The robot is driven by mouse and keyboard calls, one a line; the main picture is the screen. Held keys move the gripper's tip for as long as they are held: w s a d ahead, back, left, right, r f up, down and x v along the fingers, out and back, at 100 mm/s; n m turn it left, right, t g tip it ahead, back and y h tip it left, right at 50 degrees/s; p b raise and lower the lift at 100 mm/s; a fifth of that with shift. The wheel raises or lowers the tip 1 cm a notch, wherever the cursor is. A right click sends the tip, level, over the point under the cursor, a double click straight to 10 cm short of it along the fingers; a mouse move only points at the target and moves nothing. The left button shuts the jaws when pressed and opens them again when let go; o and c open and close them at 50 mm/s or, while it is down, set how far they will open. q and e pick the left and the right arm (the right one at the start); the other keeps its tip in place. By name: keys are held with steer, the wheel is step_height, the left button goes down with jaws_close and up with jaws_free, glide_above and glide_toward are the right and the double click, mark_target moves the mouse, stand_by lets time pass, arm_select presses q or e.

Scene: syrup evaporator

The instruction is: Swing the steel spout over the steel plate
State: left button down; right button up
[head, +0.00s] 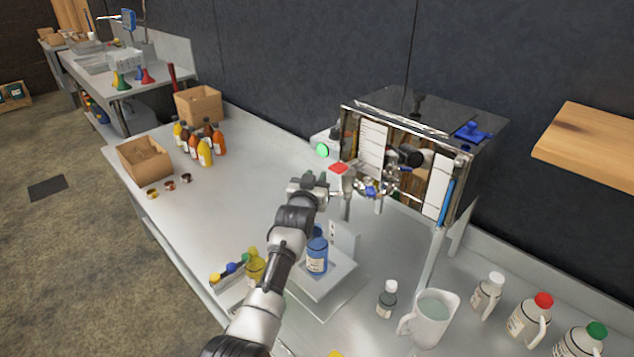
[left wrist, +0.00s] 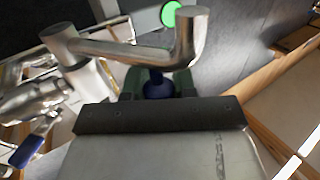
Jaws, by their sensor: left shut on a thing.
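The steel spout (left wrist: 115,50) is a bent bar with an upright end, crossing the upper part of the left wrist view. In the head view the spout (head: 333,191) shows small, beside the valves at the front of the evaporator. My left gripper (head: 314,188) is at the spout. In the left wrist view its fingers (left wrist: 157,82) are close together at the bar, with a blue part between them; the exact contact is partly hidden. A pale steel plate (head: 338,276) lies on the bench below, with a blue bottle (head: 317,254) standing on it. My right gripper is out of view.
The evaporator (head: 440,112) stands at the back right, with valves on its front. A small bottle (head: 387,300), a jug (head: 432,318) and several capped jugs stand at front right. The bench's middle left is clear.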

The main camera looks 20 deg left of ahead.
arm_select(q)
steer(key=shift+r, duration=0.15)
steer(key=c, duration=0.9)
jaws_free()
steer(key=shift+w, duration=0.1)
steer(key=s, duration=0.7)
steer(key=s+d+b, duration=0.1)
steer(key=s, duration=0.2)
steer(key=shift+s+d, duration=0.1)
steer(key=shift+s, duration=0.3)
